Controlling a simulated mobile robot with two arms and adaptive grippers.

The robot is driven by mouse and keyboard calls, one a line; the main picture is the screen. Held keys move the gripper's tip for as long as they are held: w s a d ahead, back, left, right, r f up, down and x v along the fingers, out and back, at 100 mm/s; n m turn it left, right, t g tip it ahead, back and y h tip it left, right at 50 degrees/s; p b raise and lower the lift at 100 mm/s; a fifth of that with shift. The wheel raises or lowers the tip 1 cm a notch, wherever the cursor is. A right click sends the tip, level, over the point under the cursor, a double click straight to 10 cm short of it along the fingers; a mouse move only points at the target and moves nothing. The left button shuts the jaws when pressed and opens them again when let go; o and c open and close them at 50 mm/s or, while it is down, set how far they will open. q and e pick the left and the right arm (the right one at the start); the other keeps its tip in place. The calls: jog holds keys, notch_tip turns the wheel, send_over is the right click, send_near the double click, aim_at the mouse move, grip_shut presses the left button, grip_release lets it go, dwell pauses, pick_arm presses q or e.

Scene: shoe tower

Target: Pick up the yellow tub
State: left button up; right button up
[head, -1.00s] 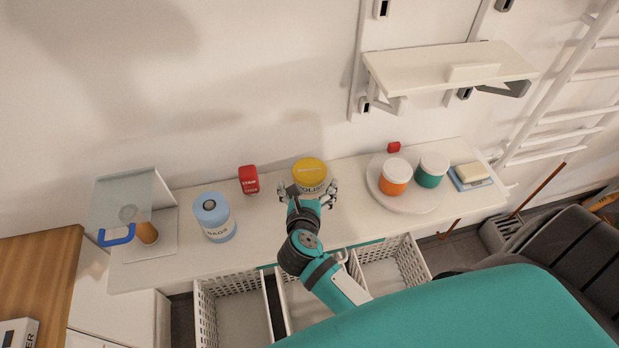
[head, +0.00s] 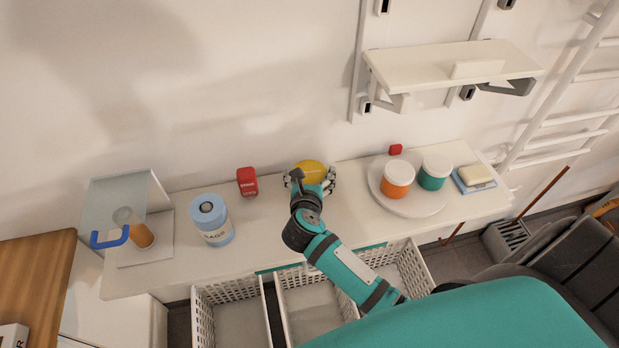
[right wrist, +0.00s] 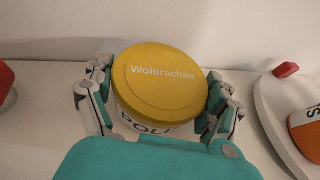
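The yellow tub (head: 313,169) stands on the white counter near the wall; from above, its round yellow lid with white lettering fills the middle of the right wrist view (right wrist: 160,82). Its pale labelled side shows just below the lid. My right gripper (head: 311,178) is at the tub, with one finger on each side of it. In the right wrist view the fingers (right wrist: 160,88) are spread about the tub's width, very near the lid's edge; firm contact cannot be made out. My left gripper is not in view.
On the counter (head: 270,230) are a blue tub (head: 212,222) and a red container (head: 247,182) to the left. A round white tray (head: 425,207) with an orange tub (head: 397,178) and a teal tub (head: 434,172) is to the right. A wall shelf (head: 450,65) overhangs behind.

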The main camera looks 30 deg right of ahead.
jog(key=c, duration=0.8)
jog(key=shift+o, duration=0.2)
jog(key=shift+r, duration=0.1)
